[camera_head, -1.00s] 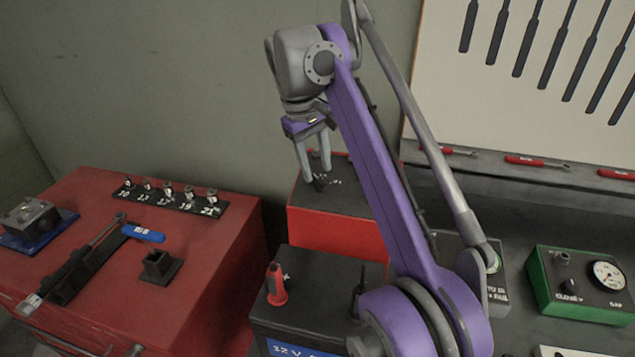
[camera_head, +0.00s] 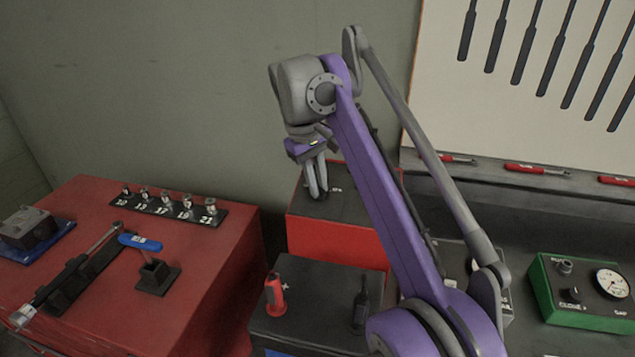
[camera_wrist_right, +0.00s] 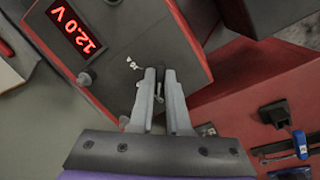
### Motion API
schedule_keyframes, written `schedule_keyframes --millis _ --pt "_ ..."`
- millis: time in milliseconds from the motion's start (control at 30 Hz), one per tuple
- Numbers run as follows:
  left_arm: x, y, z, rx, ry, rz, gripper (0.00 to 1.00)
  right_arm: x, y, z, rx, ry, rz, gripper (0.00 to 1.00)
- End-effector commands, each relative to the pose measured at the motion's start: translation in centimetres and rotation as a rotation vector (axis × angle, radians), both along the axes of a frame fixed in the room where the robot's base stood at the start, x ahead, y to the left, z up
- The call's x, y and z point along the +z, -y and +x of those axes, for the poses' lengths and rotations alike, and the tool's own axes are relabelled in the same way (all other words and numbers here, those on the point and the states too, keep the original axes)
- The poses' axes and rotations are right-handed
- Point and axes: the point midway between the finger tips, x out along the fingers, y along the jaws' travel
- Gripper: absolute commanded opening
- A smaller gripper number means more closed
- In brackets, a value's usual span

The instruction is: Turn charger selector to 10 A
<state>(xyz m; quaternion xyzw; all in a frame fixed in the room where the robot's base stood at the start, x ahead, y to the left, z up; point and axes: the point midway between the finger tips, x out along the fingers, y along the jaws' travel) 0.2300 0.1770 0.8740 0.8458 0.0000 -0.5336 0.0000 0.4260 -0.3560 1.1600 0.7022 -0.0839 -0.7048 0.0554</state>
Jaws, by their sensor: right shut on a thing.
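The charger (camera_head: 335,241) is a red box with a dark top, behind the black battery in the head view. In the right wrist view the gripper (camera_wrist_right: 164,80) covers the knob too. Small white marks beside it are too small to read. My left gripper is not in view.
The battery (camera_head: 320,290) with red and black terminals stands in front of the charger. A red cabinet (camera_head: 215,265) at left holds sockets (camera_head: 168,205), a blue-handled tool (camera_head: 139,242) and a small vise. A green gauge box (camera_head: 580,295) is at right. My right arm crosses the middle.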

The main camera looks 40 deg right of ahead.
Motion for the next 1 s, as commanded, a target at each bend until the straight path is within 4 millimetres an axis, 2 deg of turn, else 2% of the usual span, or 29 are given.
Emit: schedule_keyframes --millis 267,467,1000 --pt "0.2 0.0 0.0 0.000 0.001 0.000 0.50 0.1 0.0 0.0 -0.014 0.003 0.003 0.00" --pt "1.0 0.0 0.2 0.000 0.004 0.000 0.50 0.2 0.0 0.0 -0.086 0.018 0.014 0.00" --pt "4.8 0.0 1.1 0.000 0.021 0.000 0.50 0.4 0.2 0.0 -0.538 0.112 0.090 0.00"
